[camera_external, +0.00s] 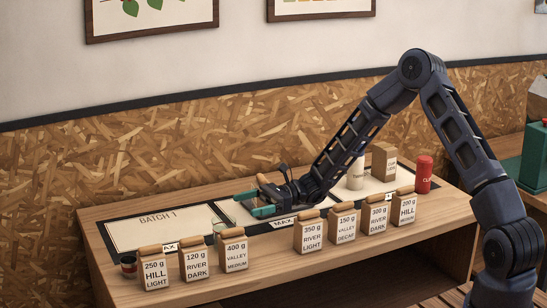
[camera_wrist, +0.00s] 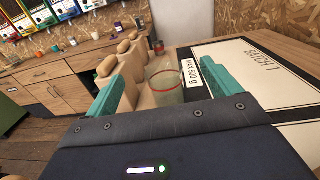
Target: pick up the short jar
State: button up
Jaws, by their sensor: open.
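A clear glass jar with a red rim (camera_wrist: 166,88) shows in the wrist view, upright and seemingly empty, between the lines of my two teal fingers. In the external view, a small glass jar (camera_external: 219,228) stands behind the 400 g bag, partly hidden; it looks like the same one. A small dark jar with a red rim (camera_external: 128,267) stands at the counter's left front corner. My gripper (camera_external: 253,204) is open and low over the counter, to the right of and behind the glass jar. In the wrist view its fingers (camera_wrist: 163,74) spread to both sides, with nothing visibly held.
Several labelled paper bags line the counter's front edge, including 400 g Valley Medium (camera_external: 235,255) and 350 g River Light (camera_external: 309,236). The Batch 1 mat (camera_external: 160,225) is bare. A red canister (camera_external: 423,174) and a cream canister (camera_external: 356,175) stand right.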

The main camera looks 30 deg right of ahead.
aim_at(213, 225)
notch_tip(213, 225, down, 4)
jog(key=shift+r, duration=0.1)
jog(key=shift+f, duration=0.35)
jog(key=shift+a, duration=0.25)
jog(key=a, duration=0.5)
jog(key=shift+s, duration=0.15)
jog(key=shift+s+a+r, duration=0.1)
jog(key=shift+s+a, duration=0.05)
jog(key=shift+a, duration=1.2)
jog(key=shift+s+a+r, duration=0.1)
jog(key=shift+a, duration=1.2)
jog(key=c, duration=1.1)
jog(key=shift+c, duration=0.2)
jog(key=shift+r, duration=0.15)
